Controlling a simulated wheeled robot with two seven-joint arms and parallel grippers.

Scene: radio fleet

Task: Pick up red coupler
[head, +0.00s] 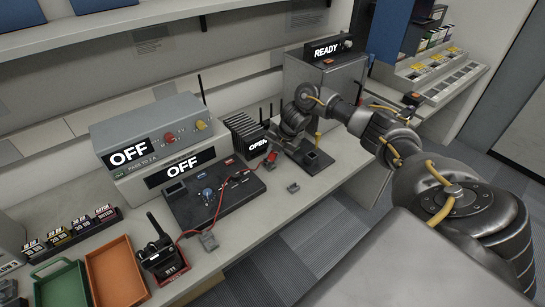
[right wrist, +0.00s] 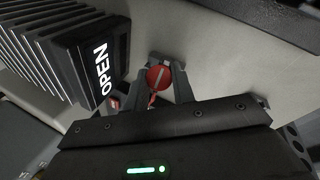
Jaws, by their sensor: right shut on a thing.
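The red coupler (right wrist: 158,78) shows in the right wrist view as a round red disc with a pale slot across it. It is between the two dark fingers of my right gripper (right wrist: 160,75), which is shut on it. In the head view the right gripper (head: 276,150) is low over the bench, just right of the black finned block marked OPEN, and a bit of red (head: 271,156) shows at its fingertips. A red cable (right wrist: 152,101) runs close by the coupler. The fingers and wrist hide much of the coupler in the head view. My left gripper is in neither view.
The finned OPEN block (head: 247,136) stands close left of the gripper. A black board (head: 214,196) with red cables lies further left, near a handheld radio (head: 158,252). A grey READY box (head: 327,78) is behind. Orange (head: 115,275) and green (head: 62,287) trays are at front left.

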